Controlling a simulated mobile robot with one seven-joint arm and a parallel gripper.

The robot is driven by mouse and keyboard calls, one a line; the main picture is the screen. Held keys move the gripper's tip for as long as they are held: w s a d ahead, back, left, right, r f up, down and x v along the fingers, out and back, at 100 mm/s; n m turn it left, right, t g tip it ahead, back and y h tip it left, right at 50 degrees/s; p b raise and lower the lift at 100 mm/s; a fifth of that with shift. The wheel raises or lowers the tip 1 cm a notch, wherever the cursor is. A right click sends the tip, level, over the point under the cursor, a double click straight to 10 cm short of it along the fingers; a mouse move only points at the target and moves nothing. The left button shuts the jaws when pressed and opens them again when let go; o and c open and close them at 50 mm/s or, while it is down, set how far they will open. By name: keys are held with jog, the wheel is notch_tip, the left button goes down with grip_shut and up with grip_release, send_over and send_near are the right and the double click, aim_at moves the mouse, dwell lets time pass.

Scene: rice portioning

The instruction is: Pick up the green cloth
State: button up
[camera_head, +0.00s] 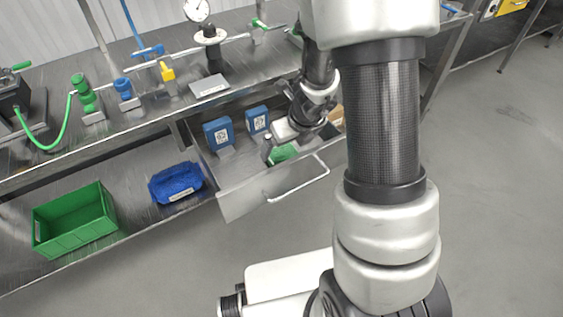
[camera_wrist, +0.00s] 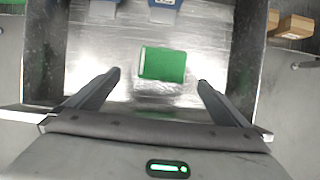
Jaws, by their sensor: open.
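The green cloth (camera_head: 284,153) lies in an open metal drawer (camera_head: 250,195), partly hidden by my gripper in the head view. In the wrist view it is a flat green rectangle (camera_wrist: 162,64) with a pale, shiny edge on its near side. My gripper (camera_wrist: 158,86) is open, with one dark finger to each side of the cloth and nothing held. In the head view my gripper (camera_head: 268,148) is inside the drawer area, over or beside the cloth. How high it is above the cloth I cannot tell.
Two blue boxes (camera_head: 217,133) (camera_head: 258,120) stand at the drawer's back. Brown blocks (camera_wrist: 294,26) are at the right. A blue bundle (camera_head: 177,182) and a green crate (camera_head: 73,222) are on the lower shelf. The drawer walls and handle (camera_head: 300,180) border the space.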

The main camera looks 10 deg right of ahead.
aim_at(281, 153)
jog(key=b+x, duration=0.1)
jog(key=x, duration=0.2)
jog(key=b+x, duration=0.2)
jog(key=x, duration=0.2)
jog(key=shift+w+f, duration=0.1)
jog(key=shift+w, duration=0.4)
jog(key=c, duration=1.1)
